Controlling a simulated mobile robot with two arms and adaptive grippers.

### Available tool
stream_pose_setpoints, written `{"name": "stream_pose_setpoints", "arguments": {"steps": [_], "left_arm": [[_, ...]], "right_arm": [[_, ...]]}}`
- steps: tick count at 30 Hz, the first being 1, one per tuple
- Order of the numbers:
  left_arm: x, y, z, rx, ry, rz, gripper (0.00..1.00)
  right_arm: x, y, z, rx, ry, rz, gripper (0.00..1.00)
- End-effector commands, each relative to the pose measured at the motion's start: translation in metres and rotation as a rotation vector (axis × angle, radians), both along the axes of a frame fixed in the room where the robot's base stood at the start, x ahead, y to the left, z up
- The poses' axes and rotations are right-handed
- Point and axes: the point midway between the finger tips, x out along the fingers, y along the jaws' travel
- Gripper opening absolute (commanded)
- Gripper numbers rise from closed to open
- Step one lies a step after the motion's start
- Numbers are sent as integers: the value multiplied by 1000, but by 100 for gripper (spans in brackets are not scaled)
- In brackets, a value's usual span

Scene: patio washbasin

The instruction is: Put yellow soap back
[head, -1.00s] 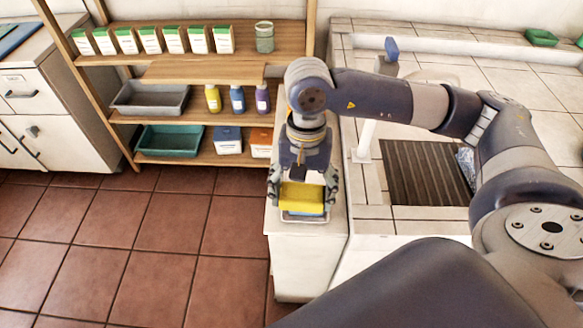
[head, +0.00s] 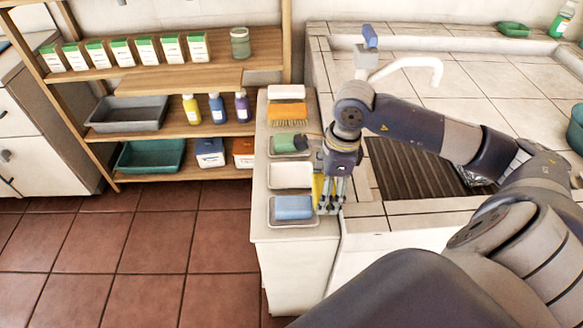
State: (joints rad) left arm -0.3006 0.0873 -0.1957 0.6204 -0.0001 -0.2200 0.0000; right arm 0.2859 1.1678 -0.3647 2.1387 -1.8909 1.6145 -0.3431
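The yellow soap (head: 318,189) shows as a narrow upright strip at the fingers of my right gripper (head: 329,206). The gripper points down, shut on the soap, at the right edge of the white cabinet top, and its fingers hide much of it. Just left of it a dish (head: 273,223) holds a blue soap (head: 293,207). Behind that, a dish holds a white block (head: 291,175), perhaps soap. Farther back, another dish holds a green soap (head: 286,142). My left gripper is out of view.
An orange brush (head: 287,112) and a white item (head: 287,92) lie at the far end of the cabinet top. A tiled counter with a dark ribbed basin (head: 418,170) and tap (head: 413,66) is at right. Wooden shelves (head: 215,128) with bottles stand at left.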

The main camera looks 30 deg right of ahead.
Motion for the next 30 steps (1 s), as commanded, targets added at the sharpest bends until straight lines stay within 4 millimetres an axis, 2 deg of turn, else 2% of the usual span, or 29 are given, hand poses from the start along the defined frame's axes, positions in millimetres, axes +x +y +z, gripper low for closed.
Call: {"name": "stream_pose_setpoints", "arguments": {"steps": [1, 6, 15, 19, 23, 30], "left_arm": [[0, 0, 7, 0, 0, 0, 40], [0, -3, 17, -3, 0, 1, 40], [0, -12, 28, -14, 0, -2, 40], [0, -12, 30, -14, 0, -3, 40], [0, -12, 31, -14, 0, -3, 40], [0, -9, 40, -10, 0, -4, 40]], "right_arm": [[14, 2, 4, 9, -6, -2, 34], [54, 3, 0, 7, -3, -1, 34], [116, 3, -8, 3, 0, 2, 34], [130, 3, -10, 2, -1, 3, 34], [134, 3, -13, 1, 2, 4, 34], [133, 3, -40, 3, 5, 4, 34]]}}
